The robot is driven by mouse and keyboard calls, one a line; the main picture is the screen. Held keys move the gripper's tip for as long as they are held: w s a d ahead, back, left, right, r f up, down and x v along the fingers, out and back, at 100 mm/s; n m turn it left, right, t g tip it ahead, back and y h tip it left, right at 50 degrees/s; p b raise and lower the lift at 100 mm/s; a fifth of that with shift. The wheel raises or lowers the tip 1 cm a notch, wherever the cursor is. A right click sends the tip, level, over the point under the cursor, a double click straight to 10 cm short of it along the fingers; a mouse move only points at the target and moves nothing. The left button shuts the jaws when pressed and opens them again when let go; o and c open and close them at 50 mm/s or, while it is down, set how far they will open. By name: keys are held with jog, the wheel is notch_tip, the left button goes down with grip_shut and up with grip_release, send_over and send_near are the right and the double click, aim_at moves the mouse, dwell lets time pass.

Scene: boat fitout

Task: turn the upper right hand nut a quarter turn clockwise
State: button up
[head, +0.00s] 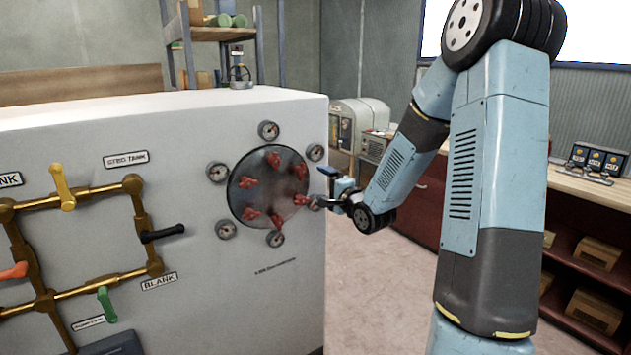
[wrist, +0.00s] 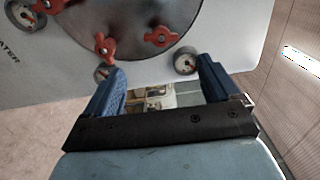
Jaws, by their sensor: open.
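A dark round cover (head: 238,196) on the white block carries several red wing nuts in a ring. The upper right nut (head: 301,172) sits at the cover's right side; in the wrist view it appears as a red nut (wrist: 160,38) near top centre. My gripper (head: 321,188) is open and empty just right of the cover. In the wrist view, the blue fingers stand apart with the nut ahead of the gap (wrist: 162,72), not between them. The lower right nut (head: 300,200) also shows in the wrist view (wrist: 105,45), ahead of the left finger.
Round gauges surround the cover; the upper right gauge (head: 315,152) and lower right gauge (head: 317,202) lie close to my gripper. Brass pipes (head: 90,200) with coloured levers are on the block's left. The floor (head: 375,270) right of the block is clear. A shelved bench (head: 590,195) stands at right.

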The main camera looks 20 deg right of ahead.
jog(key=shift+v, duration=1.75)
jog(key=shift+c, duration=0.4)
